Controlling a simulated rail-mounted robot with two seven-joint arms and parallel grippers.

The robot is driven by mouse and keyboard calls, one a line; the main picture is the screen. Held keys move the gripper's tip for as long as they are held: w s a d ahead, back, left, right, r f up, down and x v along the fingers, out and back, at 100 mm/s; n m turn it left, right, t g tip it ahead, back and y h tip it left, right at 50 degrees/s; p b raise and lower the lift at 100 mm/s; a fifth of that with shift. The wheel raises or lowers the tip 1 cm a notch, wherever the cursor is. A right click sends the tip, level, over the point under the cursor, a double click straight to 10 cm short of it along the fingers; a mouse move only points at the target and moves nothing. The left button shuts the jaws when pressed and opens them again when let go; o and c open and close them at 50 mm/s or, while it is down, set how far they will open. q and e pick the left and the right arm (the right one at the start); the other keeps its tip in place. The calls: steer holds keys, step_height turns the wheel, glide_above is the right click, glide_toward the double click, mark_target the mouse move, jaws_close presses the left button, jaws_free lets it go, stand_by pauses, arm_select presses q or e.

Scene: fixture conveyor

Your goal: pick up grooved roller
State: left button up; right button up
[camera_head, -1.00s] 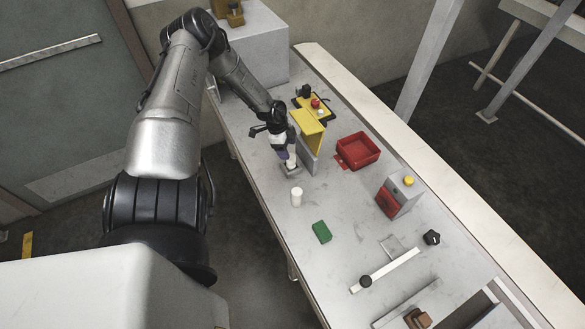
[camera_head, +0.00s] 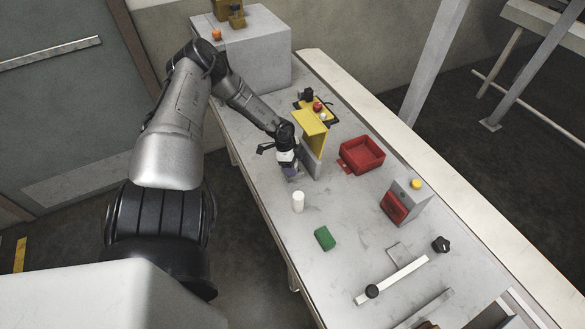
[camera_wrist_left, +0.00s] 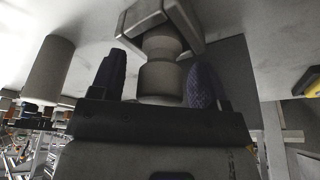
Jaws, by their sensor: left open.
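The grooved roller (camera_wrist_left: 160,80) is a pale grey stepped cylinder with a narrower neck, set in a square grey holder (camera_wrist_left: 193,28) in the left wrist view. My left gripper (camera_wrist_left: 158,82) is open, with its dark fingers on either side of the roller. A gap shows at the left finger; I cannot tell whether the right finger touches. In the head view my left gripper (camera_head: 290,172) is low over the table beside the yellow-topped stand, and it hides the roller. My right gripper is not in view.
A white cylinder (camera_head: 298,202) stands close to the gripper, and also shows in the left wrist view (camera_wrist_left: 50,70). The yellow-topped stand (camera_head: 311,122) is just right of the gripper. A red bin (camera_head: 362,154), green block (camera_head: 325,238) and button box (camera_head: 406,201) stand farther off.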

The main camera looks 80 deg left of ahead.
arm_select(q)
steer(key=shift+c, duration=0.2)
steer(key=c, duration=1)
steer(key=shift+r, duration=0.1)
steer(key=shift+r+p, duration=0.3)
steer(key=shift+r, duration=0.2)
steer(key=r+p, duration=0.2)
steer(key=r, duration=0.1)
steer(key=shift+s+d, duration=0.2)
steer(key=shift+s, duration=0.15)
steer(key=s+d+p, duration=0.2)
steer(key=s+p, duration=0.5)
steer(key=s, duration=0.1)
steer(key=s+d+p, duration=0.2)
steer(key=s+p, duration=0.6)
steer(key=shift+s+d+f, duration=0.3)
steer(key=shift+d+f, duration=0.05)
